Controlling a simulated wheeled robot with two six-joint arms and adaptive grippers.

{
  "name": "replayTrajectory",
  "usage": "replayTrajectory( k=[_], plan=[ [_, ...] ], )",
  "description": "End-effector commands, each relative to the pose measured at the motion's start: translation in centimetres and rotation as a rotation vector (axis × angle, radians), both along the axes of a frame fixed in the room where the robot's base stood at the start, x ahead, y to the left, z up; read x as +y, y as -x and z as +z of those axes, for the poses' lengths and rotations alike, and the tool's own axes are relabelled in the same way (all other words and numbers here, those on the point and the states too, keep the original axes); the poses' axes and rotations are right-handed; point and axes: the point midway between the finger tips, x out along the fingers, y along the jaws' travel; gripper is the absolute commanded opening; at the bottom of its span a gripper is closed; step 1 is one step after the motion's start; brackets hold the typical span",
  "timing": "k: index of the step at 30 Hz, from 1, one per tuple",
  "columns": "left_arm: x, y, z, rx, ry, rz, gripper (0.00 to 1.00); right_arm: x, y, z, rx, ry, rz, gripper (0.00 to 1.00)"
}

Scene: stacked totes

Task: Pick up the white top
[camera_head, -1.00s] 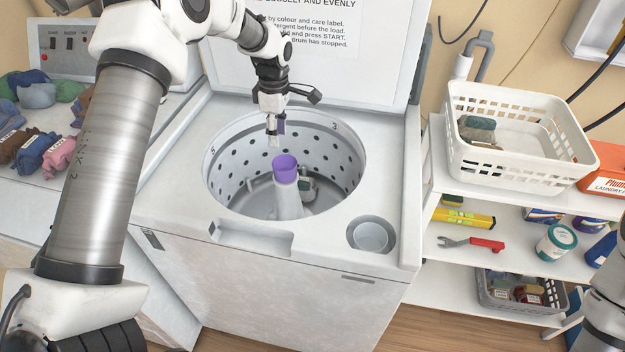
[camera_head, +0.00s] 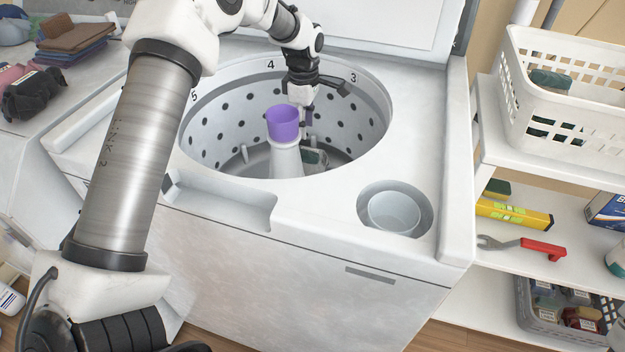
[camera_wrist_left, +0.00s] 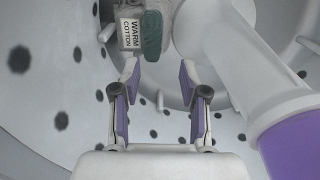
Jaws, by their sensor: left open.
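A folded garment (camera_head: 314,157) lies low in the washer drum, just right of the central post; it looks pale with dark green. In the left wrist view it is a bundle (camera_wrist_left: 125,10) with a tag reading WARM COTTON and a dark green part, at the top beyond the fingertips. I cannot tell whether the pale part is the white top. My left gripper (camera_wrist_left: 160,80) is open and empty, apart from the bundle. In the head view the left gripper (camera_head: 306,116) reaches into the drum, partly behind the post's purple cap. My right gripper is not in view.
The white central post (camera_head: 287,160) with its purple cap (camera_head: 283,124) stands beside my left gripper. The perforated drum wall (camera_head: 215,140) surrounds both. A dispenser cup (camera_head: 394,212) sits in the front right deck. A white basket (camera_head: 560,125) stands on the right shelf.

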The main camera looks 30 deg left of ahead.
Motion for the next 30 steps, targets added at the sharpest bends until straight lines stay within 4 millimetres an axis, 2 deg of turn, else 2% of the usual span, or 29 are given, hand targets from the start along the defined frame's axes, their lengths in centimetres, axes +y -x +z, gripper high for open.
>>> replayTrajectory(
  k=[1, 11, 18, 26, 27, 30],
  plan=[
    [0.0, 0.0, -2.5, -0.002, 0.000, 0.000, 0.44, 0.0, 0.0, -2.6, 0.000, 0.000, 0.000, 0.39],
    [0.2, -0.1, -5.7, -0.001, 0.000, 0.001, 0.44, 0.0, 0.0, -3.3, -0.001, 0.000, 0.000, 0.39],
    [0.6, -0.4, -9.8, 0.000, 0.000, 0.000, 0.44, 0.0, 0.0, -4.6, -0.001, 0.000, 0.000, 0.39],
    [0.6, -0.4, -10.2, -0.001, 0.000, 0.000, 0.44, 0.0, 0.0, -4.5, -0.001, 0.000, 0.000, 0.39],
    [0.6, -0.4, -10.2, -0.001, 0.000, 0.000, 0.30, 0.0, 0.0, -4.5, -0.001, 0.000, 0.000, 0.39],
    [0.6, -0.4, -10.2, -0.001, 0.000, 0.000, 0.00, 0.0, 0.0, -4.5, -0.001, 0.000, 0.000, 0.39]
  ],
)
